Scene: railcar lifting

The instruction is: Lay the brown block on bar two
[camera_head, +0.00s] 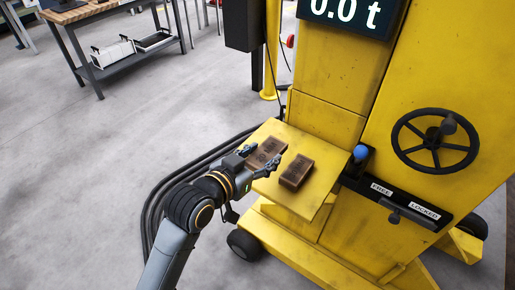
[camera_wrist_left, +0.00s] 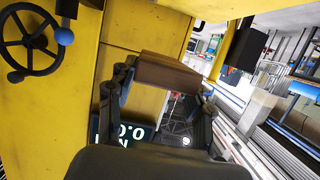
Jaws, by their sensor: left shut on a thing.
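My left gripper (camera_head: 262,162) is shut on a brown block (camera_head: 268,151), at the left side of a yellow shelf (camera_head: 323,187). I cannot tell whether this block touches the shelf or is just above it. In the left wrist view the brown block (camera_wrist_left: 168,71) sits between the two dark fingers of the left gripper (camera_wrist_left: 164,88). A second brown block (camera_head: 297,170) lies on the shelf, just right of the gripper. I cannot make out a bar marked two. My right gripper is not in view.
The shelf juts from a yellow machine (camera_head: 325,85) with a 0.0 t display (camera_head: 347,14), black handwheel (camera_head: 434,138), blue-knobbed lever (camera_head: 361,153) and FREE/LOCKED slot. Dark cables (camera_head: 190,172) run beside it on the floor. A workbench (camera_head: 110,45) stands far left; open floor lies between.

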